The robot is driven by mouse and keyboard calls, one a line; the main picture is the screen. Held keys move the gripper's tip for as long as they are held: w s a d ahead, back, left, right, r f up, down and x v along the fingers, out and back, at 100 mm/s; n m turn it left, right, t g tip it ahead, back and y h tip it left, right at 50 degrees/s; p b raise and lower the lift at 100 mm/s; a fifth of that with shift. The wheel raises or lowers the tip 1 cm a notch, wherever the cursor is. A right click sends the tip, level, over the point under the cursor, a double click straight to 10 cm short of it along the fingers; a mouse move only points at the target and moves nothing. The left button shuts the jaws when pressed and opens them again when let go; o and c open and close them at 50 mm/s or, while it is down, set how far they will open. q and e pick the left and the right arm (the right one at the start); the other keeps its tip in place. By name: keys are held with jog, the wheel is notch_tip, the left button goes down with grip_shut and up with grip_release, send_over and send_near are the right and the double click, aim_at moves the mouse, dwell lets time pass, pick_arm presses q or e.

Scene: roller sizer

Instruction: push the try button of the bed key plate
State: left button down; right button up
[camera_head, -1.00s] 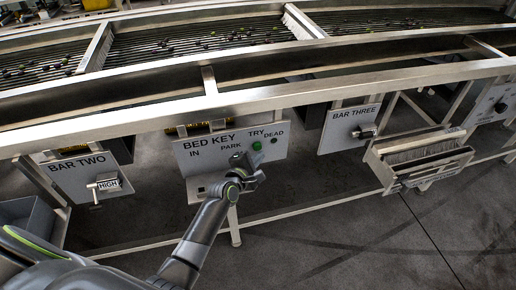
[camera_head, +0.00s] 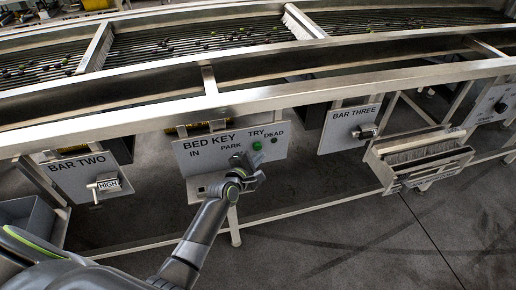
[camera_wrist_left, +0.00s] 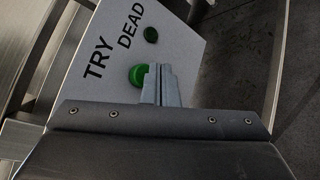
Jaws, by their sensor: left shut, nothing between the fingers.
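The bed key plate (camera_head: 205,150) is a grey panel under the machine's front rail, lettered BED KEY, IN, PARK, TRY and DEAD. The try button (camera_head: 257,146) is a bright green round button below the word TRY. A darker green round part (camera_head: 274,140) sits under DEAD. My left gripper (camera_head: 256,165) is shut and empty, just below the try button in the head view. In the left wrist view the shut fingertips (camera_wrist_left: 161,70) overlap the right edge of the try button (camera_wrist_left: 136,76). I cannot tell whether they touch it. My right gripper is not in view.
The bar two plate (camera_head: 82,178) with a HIGH handle (camera_head: 108,185) is on the left. The bar three plate (camera_head: 345,128) and a brush tray (camera_head: 420,158) are on the right. The long front rail (camera_head: 300,92) runs above. Open floor (camera_head: 370,240) lies in front.

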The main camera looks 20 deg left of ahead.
pick_arm(q)
jog(key=shift+w+a, duration=0.25)
jog(key=shift+w, duration=0.1)
dwell(0.6)
jog(key=shift+w+a, duration=0.3)
jog(key=shift+w, duration=0.15)
dwell(0.4)
dwell(0.4)
jog(key=shift+s+d+p, duration=0.45)
jog(key=shift+s+d, duration=0.1)
jog(key=shift+s, duration=0.3)
